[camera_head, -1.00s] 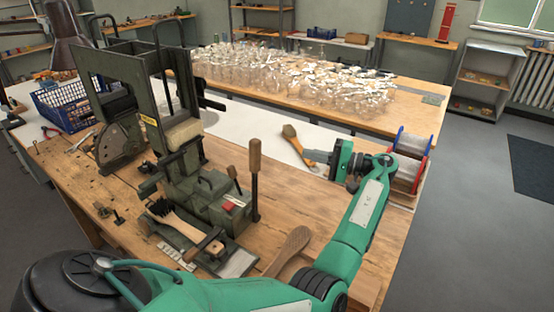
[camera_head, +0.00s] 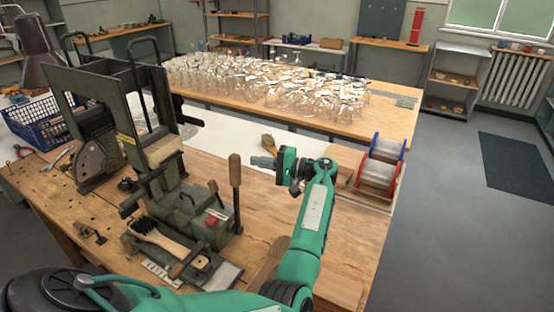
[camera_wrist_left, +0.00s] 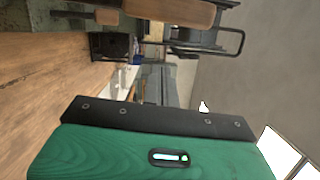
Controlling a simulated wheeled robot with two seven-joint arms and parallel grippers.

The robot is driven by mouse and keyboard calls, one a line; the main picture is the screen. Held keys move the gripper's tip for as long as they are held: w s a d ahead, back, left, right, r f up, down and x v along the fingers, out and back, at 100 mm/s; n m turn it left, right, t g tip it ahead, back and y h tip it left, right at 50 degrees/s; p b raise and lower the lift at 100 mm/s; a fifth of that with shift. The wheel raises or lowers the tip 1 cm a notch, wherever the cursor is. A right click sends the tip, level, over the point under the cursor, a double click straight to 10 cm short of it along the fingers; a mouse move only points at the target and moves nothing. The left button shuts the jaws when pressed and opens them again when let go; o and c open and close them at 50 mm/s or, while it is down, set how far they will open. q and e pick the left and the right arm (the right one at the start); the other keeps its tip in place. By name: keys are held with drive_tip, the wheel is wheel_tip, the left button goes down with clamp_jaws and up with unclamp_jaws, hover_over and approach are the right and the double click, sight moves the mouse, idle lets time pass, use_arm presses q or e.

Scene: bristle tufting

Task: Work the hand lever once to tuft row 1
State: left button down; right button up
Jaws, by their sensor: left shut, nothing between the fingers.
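The tufting machine (camera_head: 187,212) stands on the workbench at the left in the head view. Its hand lever (camera_head: 235,170) has a wooden grip on a dark rod and stands upright at the machine's right side. A wooden grip, apparently the lever's, also shows at the top of the left wrist view (camera_wrist_left: 172,11). A wooden brush with dark bristles (camera_head: 157,238) lies at the machine's front. My left gripper (camera_head: 262,161) is shut and empty, pointing left, just right of the lever grip in the picture. Contact is not visible. My right gripper is out of view.
Wire spools with red and blue flanges (camera_head: 379,166) stand at the bench's right end. A blue crate (camera_head: 40,122) is at the far left. Many clear glass-like objects (camera_head: 290,84) cover the table behind.

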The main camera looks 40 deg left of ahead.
use_arm(q)
drive_tip(key=s+p, duration=0.2)
drive_tip(key=s, duration=0.2)
drive_tip(key=shift+s+a+r, duration=0.15)
